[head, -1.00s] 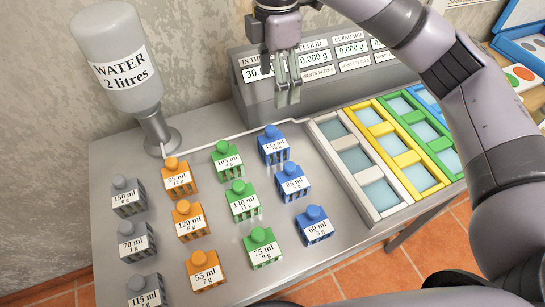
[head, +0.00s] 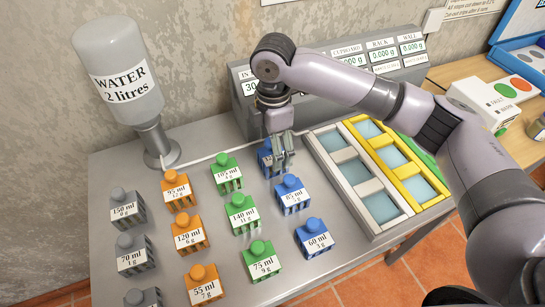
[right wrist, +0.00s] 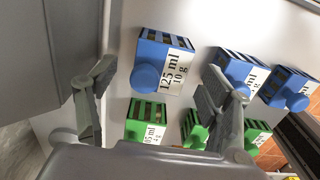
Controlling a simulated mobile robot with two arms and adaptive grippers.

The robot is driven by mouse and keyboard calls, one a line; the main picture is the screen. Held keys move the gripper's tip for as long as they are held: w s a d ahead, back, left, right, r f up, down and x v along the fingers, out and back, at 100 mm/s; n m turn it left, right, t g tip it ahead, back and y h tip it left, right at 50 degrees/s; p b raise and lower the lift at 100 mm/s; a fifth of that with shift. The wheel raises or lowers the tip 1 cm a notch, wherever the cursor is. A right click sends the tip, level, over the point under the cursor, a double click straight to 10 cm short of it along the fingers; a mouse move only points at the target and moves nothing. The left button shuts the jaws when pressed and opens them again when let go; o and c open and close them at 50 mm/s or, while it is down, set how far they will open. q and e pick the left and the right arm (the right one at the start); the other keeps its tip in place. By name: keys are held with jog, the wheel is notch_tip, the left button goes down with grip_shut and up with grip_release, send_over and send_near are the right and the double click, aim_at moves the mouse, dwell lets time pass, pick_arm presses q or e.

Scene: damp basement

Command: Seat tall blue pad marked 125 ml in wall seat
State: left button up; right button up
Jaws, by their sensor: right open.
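The blue pad marked 125 ml (head: 265,160) stands upright on the grey metal table at the back of the blue column, partly hidden by my right gripper (head: 282,158). In the right wrist view, the 125 ml pad (right wrist: 168,62) with its round blue knob shows between the two spread fingers (right wrist: 160,80), with gaps to both. My right gripper is open and empty, above or at the pad; exact height is unclear. A seat labelled wall cannot be told among the coloured frames; a WALL display (head: 412,45) is on the grey console. My left gripper is not in view.
Other blue pads (head: 291,195), green pads (head: 242,214) and orange and grey pads stand in rows nearby. A water bottle (head: 120,75) stands at back left. Grey (head: 345,205), yellow (head: 405,165) and green (head: 422,153) frames with pale windows lie right; my arm hides part.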

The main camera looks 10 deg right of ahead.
jog(key=shift+f, duration=1.6)
jog(key=shift+s, duration=0.1)
jog(key=shift+c, duration=0.2)
jog(key=shift+a, duration=0.1)
jog(key=c, duration=1.1)
jog(key=shift+r, duration=0.1)
jog(key=shift+c, duration=0.2)
